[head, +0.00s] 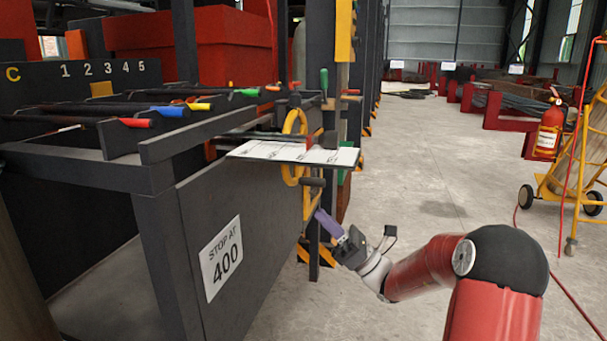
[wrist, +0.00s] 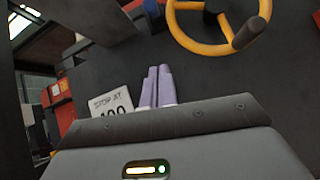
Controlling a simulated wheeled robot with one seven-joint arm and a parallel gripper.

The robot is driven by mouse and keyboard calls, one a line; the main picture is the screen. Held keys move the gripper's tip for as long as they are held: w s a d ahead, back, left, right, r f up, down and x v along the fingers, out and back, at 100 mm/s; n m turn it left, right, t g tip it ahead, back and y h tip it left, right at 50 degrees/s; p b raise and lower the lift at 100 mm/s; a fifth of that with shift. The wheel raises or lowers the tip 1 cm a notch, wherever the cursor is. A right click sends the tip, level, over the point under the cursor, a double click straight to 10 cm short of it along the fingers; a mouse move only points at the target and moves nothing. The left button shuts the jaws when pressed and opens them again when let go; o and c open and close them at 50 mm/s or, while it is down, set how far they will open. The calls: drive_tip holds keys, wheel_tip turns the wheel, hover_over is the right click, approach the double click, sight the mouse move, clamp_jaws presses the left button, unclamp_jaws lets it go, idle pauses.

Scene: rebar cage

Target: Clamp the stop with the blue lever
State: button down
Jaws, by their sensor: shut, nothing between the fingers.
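My gripper (head: 319,214) is at the lower middle of the head view, in front of the dark bench's end. Its two purple fingers are shut with nothing between them; they also show in the wrist view (wrist: 158,70). A blue piece (head: 168,111) lies among the coloured ends on the rack top, far left of my gripper. I cannot tell whether it is the blue lever. No stop can be made out clearly. A sign (head: 221,258) reading "STOP AT 400" is on the bench's front panel, partly cut off in the wrist view (wrist: 113,104).
A yellow handwheel (head: 286,173) with a dark handle (wrist: 250,33) is just above my gripper. Numbered slots 1 to 5 are at the left. The concrete floor (head: 430,180) at right is open; a fire extinguisher (head: 549,130) stands beyond.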

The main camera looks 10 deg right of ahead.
drive_tip(key=w+a+r, duration=0.4)
drive_tip(key=r, duration=0.6)
drive_tip(key=shift+a, duration=0.15)
drive_tip(key=shift+r, duration=0.1)
